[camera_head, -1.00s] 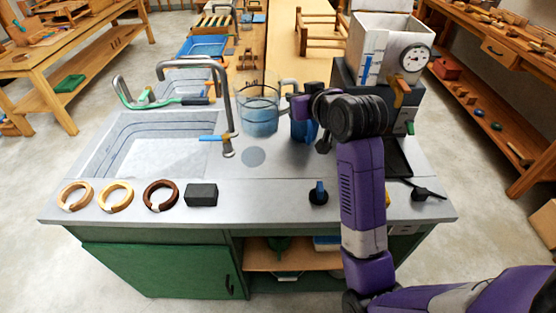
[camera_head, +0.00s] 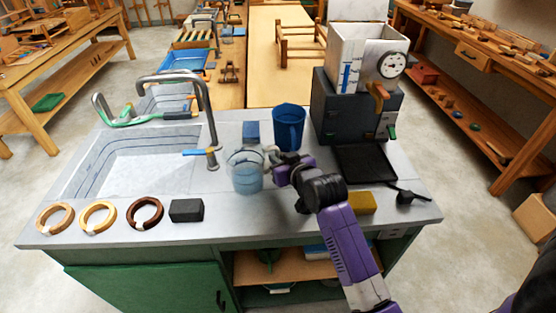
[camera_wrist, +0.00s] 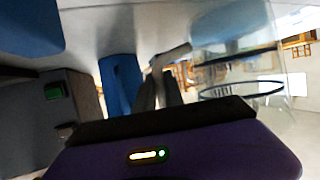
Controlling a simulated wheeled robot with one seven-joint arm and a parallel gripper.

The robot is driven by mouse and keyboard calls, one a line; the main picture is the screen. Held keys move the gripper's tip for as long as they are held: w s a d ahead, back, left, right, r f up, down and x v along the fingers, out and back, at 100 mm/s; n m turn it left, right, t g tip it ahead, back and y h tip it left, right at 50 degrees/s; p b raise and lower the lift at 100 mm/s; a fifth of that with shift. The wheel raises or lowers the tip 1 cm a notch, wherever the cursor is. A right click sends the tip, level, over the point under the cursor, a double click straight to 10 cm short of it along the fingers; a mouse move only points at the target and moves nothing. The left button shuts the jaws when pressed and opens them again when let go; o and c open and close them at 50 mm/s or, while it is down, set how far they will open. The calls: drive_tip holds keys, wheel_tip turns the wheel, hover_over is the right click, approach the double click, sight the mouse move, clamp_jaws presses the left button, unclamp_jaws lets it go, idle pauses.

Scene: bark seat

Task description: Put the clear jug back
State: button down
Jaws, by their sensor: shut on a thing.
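The clear jug (camera_head: 246,172), with bluish water in its lower part, is upright over the counter just right of the sink, near the tap's base. It also shows at the right of the wrist view (camera_wrist: 240,50). My gripper (camera_head: 272,158) is at the jug's right side, shut on its handle; the wrist view shows the fingers (camera_wrist: 165,88) at the pale handle. The jug's bottom is at or very near the counter; I cannot tell whether it touches. The round grey mark seen earlier on the counter is not visible now.
A blue jug (camera_head: 289,127) stands behind my gripper, with a blue block (camera_head: 251,132) to its left. The tap (camera_head: 212,125) is close left of the clear jug. A dark machine (camera_head: 345,112) stands right. Rings and a dark block (camera_head: 186,210) line the front; the counter before the jug is clear.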

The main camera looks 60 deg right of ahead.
drive_tip(key=shift+f, duration=0.35)
drive_tip(key=c, duration=1.4)
unclamp_jaws()
drive_tip(key=shift+f, duration=0.1)
drive_tip(key=shift+c, duration=0.2)
